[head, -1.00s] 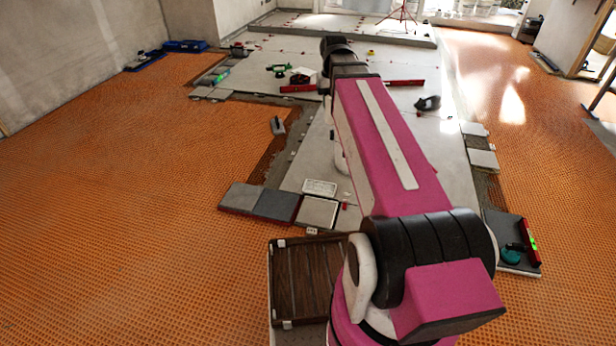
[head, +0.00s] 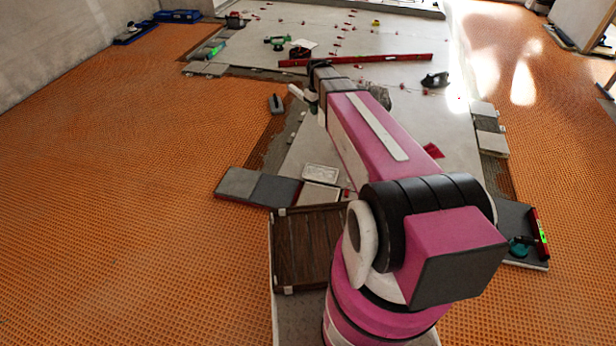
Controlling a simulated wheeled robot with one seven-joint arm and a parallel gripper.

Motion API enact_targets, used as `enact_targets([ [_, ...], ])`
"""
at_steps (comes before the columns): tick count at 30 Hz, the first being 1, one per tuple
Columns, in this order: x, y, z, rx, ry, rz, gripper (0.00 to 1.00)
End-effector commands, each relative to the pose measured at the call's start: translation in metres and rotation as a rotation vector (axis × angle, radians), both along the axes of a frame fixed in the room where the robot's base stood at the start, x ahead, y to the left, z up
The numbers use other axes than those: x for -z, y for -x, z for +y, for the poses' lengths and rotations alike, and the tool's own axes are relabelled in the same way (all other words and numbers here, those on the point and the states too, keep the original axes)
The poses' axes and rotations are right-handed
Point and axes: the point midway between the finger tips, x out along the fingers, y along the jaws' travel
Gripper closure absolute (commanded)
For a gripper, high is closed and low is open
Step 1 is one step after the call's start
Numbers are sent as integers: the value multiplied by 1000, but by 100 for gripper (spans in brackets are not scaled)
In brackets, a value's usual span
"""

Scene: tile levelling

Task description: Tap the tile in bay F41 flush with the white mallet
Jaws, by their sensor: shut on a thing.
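My gripper (head: 312,104) is at the far end of my pink arm, over the pale tiled floor, small and partly hidden by my wrist. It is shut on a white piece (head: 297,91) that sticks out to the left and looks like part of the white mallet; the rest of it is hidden. Large pale tiles (head: 400,130) lie below and beyond the arm. I cannot read any bay mark, so I cannot tell which tile is in bay F41 or whether it stands proud. I cannot tell whether the mallet touches a tile.
A long red level (head: 370,60) lies across the tiles beyond my wrist.

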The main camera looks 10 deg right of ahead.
Motion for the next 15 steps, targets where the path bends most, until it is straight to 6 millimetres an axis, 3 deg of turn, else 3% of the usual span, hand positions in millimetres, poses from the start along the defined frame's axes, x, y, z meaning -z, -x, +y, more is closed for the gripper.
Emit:
enact_targets([
  [1, 20, -9, 2, -30, 1, 4, 100],
  [6, 80, -22, 8, -133, 1, 5, 100],
  [15, 190, -34, 18, -315, 1, 6, 100],
])
